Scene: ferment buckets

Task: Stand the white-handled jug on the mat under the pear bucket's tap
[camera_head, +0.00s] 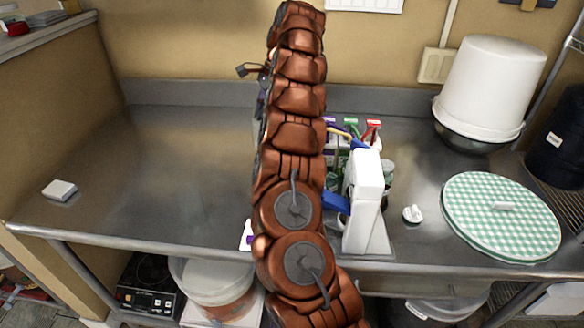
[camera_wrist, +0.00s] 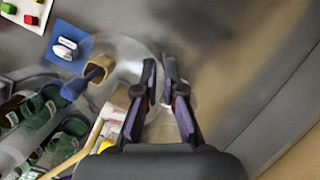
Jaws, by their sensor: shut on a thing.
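In the wrist view my gripper (camera_wrist: 165,75) has its two dark fingers close together on a thin pale piece. This looks like the handle of the white-handled jug. A clear, pale rounded body (camera_wrist: 130,58) shows beside and behind the fingers; its outline is faint. In the head view my copper arm crosses the middle of the counter and hides the jug and most of the gripper. I cannot pick out the pear bucket, its tap or the mat with certainty.
The steel counter (camera_head: 165,160) is largely clear left of my arm, except a small white block (camera_head: 59,190). Close right of my arm stand spray bottles (camera_head: 372,132) and a white container (camera_head: 362,200). Farther right are a green-checked round lid (camera_head: 500,225) and an upturned white bucket (camera_head: 490,85).

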